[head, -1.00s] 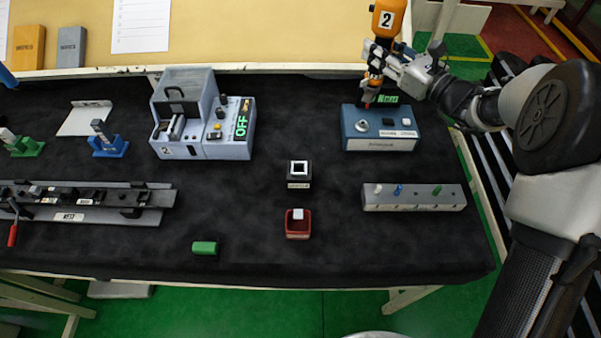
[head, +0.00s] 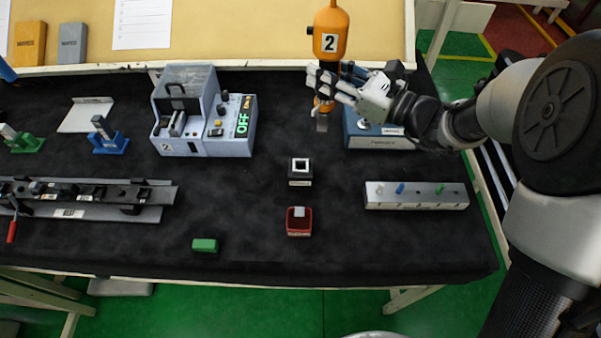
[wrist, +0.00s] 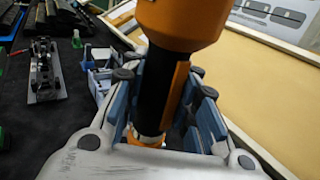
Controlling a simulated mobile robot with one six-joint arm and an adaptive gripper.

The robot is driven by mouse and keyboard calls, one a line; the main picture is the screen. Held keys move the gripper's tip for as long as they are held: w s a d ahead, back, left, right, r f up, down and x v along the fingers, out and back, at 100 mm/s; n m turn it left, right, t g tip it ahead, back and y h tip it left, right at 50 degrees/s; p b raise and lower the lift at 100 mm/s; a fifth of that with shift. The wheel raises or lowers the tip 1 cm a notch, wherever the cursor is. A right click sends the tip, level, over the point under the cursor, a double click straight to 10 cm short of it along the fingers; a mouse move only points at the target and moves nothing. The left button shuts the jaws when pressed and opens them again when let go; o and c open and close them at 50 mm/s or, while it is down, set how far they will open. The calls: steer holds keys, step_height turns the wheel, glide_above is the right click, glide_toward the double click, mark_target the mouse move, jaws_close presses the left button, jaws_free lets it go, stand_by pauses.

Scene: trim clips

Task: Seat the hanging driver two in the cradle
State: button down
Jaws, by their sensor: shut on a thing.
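The orange driver (head: 331,35) marked 2 is upright in the head view, above the table's back edge, its tip pointing down. My gripper (head: 324,88) is shut around the driver's narrower lower part. In the wrist view the driver's black section (wrist: 157,90) stands between the blue finger pads of my gripper (wrist: 165,100). No part is plainly labelled as the cradle. A small black block with a white-edged square opening (head: 300,178) stands on the mat, nearer the front than the driver's tip. A grey machine (head: 228,145) marked 2 stands at left. The driver's top is cut off in the wrist view.
A blue box (head: 378,142) stands partly behind my arm. A grey rack with coloured pegs (head: 415,203) lies at right. A red bin (head: 299,229) and a green block (head: 205,245) stand near the front. The black mat (head: 250,205) is clear between them.

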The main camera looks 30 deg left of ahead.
steer(key=s+a+n+g, duration=0.1)
steer(key=s+a+g, duration=0.1)
steer(key=s, duration=0.4)
step_height(320, 180, down, 8)
steer(key=b, duration=0.5)
steer(key=shift+r, duration=0.25)
steer(key=shift+s+a+f+b, duration=0.1)
steer(key=shift+f+b, duration=0.7)
steer(key=shift+f, duration=0.3)
stand_by(0.7)
steer(key=shift+f, duration=1.9)
stand_by(0.8)
steer(key=c, duration=1.2)
jaws_free()
steer(key=shift+o, duration=0.5)
steer(key=o, duration=0.9)
